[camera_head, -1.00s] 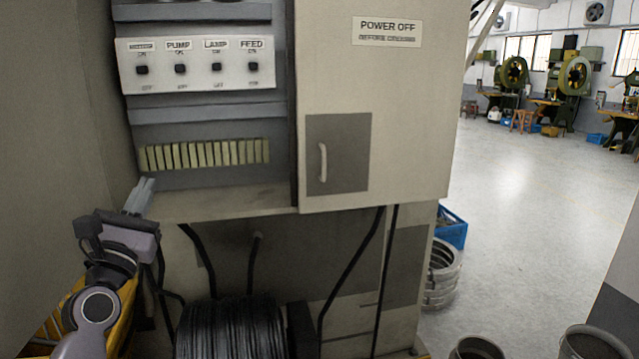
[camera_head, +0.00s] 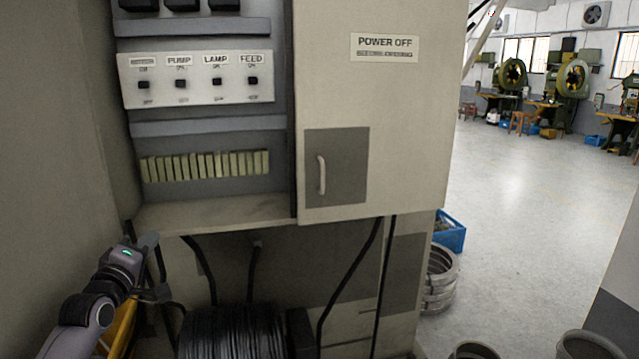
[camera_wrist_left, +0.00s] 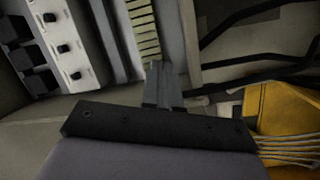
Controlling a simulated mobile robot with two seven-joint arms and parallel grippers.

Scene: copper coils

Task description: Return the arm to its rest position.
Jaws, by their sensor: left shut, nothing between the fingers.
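My left gripper (camera_head: 150,241) is low at the left in the head view, beside the lower left corner of the open electrical cabinet (camera_head: 215,212). In the left wrist view my left gripper's fingers (camera_wrist_left: 163,84) are together with nothing between them. The switch panel (camera_head: 196,80) with its labelled switches is above and apart from the gripper, and also shows at the upper left of the wrist view (camera_wrist_left: 75,45). My right gripper is in neither view.
A black cable spool (camera_head: 232,335) stands below the cabinet, with black cables (camera_head: 350,280) hanging near it. Something yellow (camera_head: 118,330) is beside my left arm. A blue crate (camera_head: 450,236) and stacked metal coils (camera_head: 440,275) are right of the cabinet. Open floor (camera_head: 530,230) lies further right.

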